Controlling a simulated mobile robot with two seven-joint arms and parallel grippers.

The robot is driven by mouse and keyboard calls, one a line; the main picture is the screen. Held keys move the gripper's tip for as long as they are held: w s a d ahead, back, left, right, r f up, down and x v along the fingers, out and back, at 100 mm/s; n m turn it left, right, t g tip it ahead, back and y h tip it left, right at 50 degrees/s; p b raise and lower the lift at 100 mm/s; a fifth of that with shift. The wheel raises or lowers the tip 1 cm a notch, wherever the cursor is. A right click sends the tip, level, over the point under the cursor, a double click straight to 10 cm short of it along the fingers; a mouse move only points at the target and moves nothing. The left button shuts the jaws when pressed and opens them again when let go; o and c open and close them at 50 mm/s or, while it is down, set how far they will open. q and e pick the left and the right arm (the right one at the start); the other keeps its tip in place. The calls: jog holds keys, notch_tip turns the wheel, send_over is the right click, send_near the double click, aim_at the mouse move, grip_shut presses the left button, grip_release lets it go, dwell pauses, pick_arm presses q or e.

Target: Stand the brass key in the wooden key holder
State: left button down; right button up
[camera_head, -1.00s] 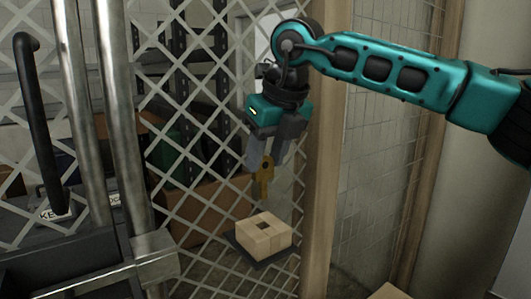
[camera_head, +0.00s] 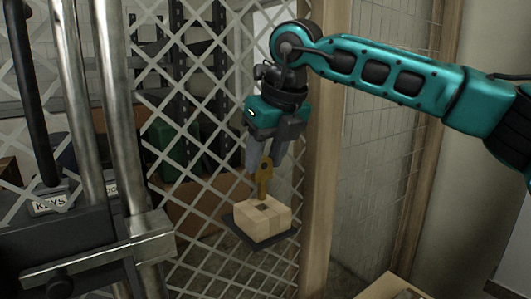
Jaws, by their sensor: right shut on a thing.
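The brass key (camera_head: 264,176) hangs upright from my right gripper (camera_head: 266,157), which is shut on its upper end. The key's lower end is at the top of the wooden key holder (camera_head: 262,222), close to its dark square slot. I cannot tell whether the tip is inside the slot or just behind or above it. The holder is a pale block on a dark base plate (camera_head: 246,243), in front of the lattice. My left gripper is not in view.
A white diamond lattice (camera_head: 190,130) and a wooden post (camera_head: 320,190) stand close by my right gripper. Metal poles (camera_head: 122,110) and a dark box with a "KEYS" label (camera_head: 50,203) are at the left. A wooden surface (camera_head: 392,287) shows at lower right.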

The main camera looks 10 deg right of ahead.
aim_at(264, 180)
jog(key=shift+f+b, duration=0.8)
jog(key=shift+f, duration=0.4)
jog(key=shift+f+b, duration=0.7)
jog(key=shift+f, duration=0.15)
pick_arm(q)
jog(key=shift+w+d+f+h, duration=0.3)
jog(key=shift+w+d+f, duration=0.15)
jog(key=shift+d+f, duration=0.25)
pick_arm(e)
jog(key=shift+f, duration=0.25)
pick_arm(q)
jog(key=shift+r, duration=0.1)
pick_arm(e)
jog(key=o, duration=0.7)
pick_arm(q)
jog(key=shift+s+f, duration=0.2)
pick_arm(e)
jog(key=o, duration=0.5)
jog(key=shift+o, duration=0.2)
